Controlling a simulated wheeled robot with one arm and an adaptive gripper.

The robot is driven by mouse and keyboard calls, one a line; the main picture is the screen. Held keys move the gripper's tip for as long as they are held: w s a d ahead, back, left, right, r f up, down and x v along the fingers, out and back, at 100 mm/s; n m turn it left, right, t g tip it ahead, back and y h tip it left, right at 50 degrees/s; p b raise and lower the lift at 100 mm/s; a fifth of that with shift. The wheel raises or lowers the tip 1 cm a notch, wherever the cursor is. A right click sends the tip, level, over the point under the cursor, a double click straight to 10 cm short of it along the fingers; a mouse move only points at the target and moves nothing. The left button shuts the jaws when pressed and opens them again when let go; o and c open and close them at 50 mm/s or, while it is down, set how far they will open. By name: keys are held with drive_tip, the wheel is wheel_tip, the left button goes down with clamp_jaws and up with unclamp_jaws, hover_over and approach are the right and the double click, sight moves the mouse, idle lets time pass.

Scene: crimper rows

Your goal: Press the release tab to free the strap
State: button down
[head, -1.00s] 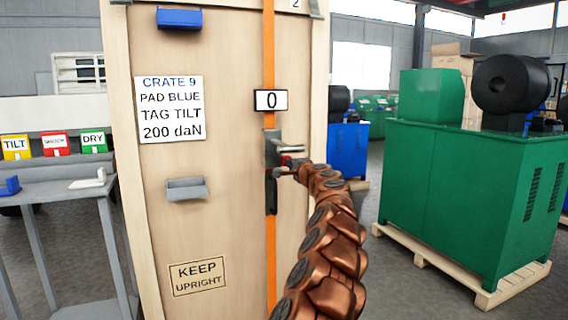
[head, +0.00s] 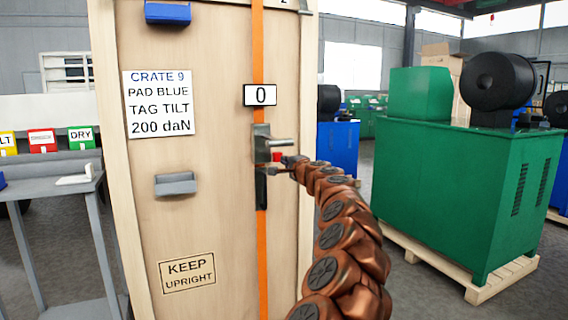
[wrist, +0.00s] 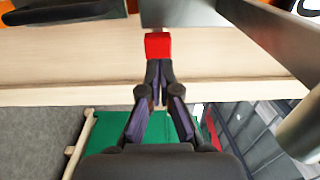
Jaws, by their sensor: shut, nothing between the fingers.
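The red release tab (head: 277,157) sticks out of the grey ratchet buckle (head: 261,143) on the crate front. It also shows in the wrist view as a red block (wrist: 158,45), right beyond my fingertips. The orange strap (head: 261,260) runs vertically down the wooden crate (head: 215,235), above and below the buckle. My gripper (head: 279,170) is shut and empty, just below and beside the tab. In the wrist view my gripper (wrist: 158,66) has its fingertips together at the tab's lower edge; I cannot tell whether they touch it.
A display (head: 260,95) reading 0 sits on the strap above the buckle. The buckle's grey handle (wrist: 270,40) juts out close to the right of my fingers. A grey holder (head: 176,184) and blue holder (head: 168,13) project from the crate. A green machine (head: 450,190) stands right.

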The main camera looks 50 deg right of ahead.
drive_tip(key=v, duration=0.9)
idle(0.4)
idle(0.9)
